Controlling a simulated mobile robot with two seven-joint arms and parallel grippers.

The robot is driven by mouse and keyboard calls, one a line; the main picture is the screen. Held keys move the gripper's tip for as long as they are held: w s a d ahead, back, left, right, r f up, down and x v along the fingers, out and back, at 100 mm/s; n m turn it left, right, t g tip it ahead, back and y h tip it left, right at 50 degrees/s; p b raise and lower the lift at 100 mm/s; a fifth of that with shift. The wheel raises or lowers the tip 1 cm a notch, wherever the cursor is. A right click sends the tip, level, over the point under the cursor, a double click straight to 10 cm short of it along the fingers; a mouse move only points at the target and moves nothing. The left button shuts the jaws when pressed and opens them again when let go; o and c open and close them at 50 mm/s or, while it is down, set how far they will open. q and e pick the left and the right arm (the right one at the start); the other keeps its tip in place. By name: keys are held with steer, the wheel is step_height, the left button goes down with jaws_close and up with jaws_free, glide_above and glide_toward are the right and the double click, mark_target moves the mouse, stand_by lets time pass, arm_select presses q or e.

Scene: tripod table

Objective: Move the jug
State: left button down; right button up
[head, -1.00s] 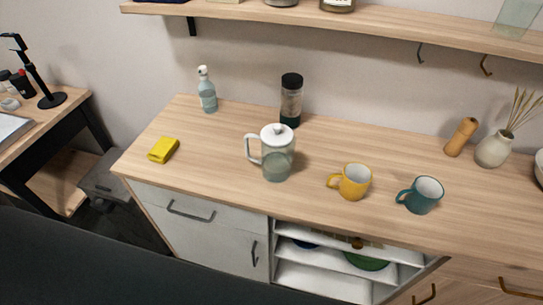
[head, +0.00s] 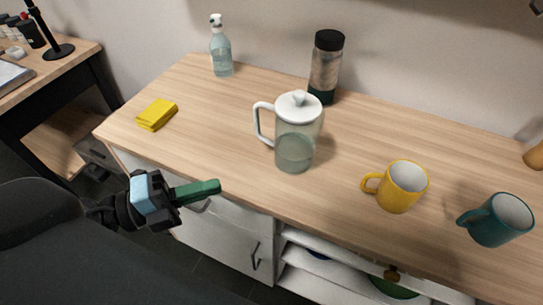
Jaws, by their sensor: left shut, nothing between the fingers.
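The jug (head: 296,138) stands upright on the wooden counter (head: 222,122), near its middle. It has a white lid with a knob, a clear body with a greyish lower part, and a white handle on its left side. My left gripper (head: 216,187) has green fingers and is shut and empty. It is in front of the counter's front edge, to the left of the jug and nearer to me, apart from it. My right gripper is not in view.
A yellow mug (head: 402,187) and a teal mug (head: 497,220) stand right of the jug. A dark-lidded container (head: 326,68) is behind it. The counter between cloth and jug is clear.

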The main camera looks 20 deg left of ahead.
mark_target(289, 151)
arm_select(q)
steer(key=p+x, duration=0.1)
steer(key=x, duration=0.2)
steer(key=p+x, duration=0.1)
steer(key=x, duration=0.2)
steer(key=p+x, duration=0.1)
steer(key=x, duration=0.3)
steer(key=shift+w+r+p, duration=0.1)
steer(key=shift+r+p, duration=0.15)
steer(key=shift+p, duration=0.15)
steer(key=shift+w+f, duration=0.25)
steer(key=shift+w, duration=1.65)
